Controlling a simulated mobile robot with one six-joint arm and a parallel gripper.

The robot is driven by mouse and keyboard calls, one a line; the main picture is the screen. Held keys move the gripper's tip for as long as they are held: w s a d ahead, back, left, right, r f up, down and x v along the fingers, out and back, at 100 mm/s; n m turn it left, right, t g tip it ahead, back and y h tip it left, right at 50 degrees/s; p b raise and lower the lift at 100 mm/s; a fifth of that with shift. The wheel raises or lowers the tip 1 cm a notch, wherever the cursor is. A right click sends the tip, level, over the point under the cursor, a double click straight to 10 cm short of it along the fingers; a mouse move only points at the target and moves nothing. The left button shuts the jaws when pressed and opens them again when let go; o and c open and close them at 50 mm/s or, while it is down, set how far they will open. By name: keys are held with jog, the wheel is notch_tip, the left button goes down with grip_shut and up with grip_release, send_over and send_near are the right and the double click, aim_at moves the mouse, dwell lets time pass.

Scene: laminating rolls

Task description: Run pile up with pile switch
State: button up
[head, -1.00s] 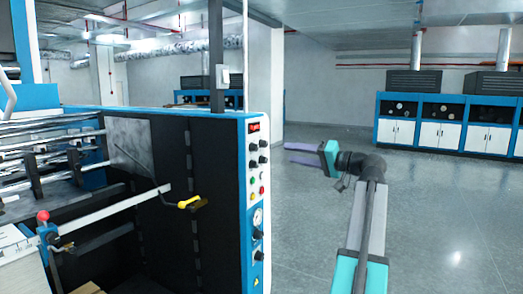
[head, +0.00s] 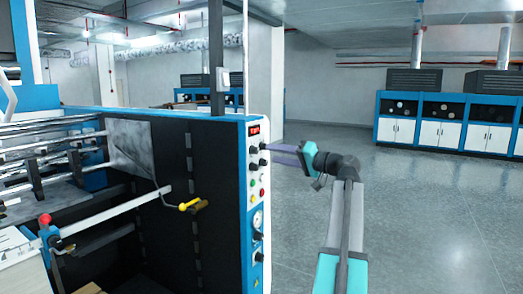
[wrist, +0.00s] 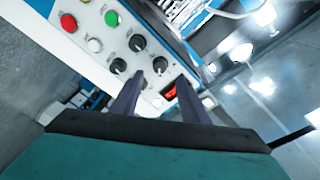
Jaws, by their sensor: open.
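The control panel (head: 255,205) is the white, blue-edged end face of the machine, with black rotary knobs, coloured buttons and a red display. The knob labels are too small to read, so I cannot tell which is the pile switch. My gripper (head: 268,154) is in front of the panel's upper knobs, coming from the right. In the wrist view my gripper (wrist: 160,78) is open, its two purple fingers pointing at the panel. One black knob (wrist: 160,65) shows between the fingertips; I cannot tell whether they touch it. Two more knobs, one of them (wrist: 137,43), sit beyond.
Red (wrist: 69,22) and green (wrist: 94,45) buttons lie beside the knobs. A yellow-handled crank (head: 190,204) and a red-knobbed lever (head: 44,219) are on the machine's near side. Open grey floor (head: 440,210) lies to the right, with blue-and-white cabinets (head: 440,130) at the back.

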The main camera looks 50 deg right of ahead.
aim_at(257, 151)
jog(key=shift+w+a+p, duration=0.2)
jog(key=shift+w+p, duration=0.1)
jog(key=shift+w, duration=0.85)
jog(key=shift+w+a+p, duration=0.15)
jog(key=shift+w+p, duration=0.15)
jog(key=shift+w, duration=0.85)
jog(key=shift+w+a+p, duration=0.2)
jog(key=shift+w+p, duration=0.1)
jog(key=shift+w, duration=0.85)
grip_shut()
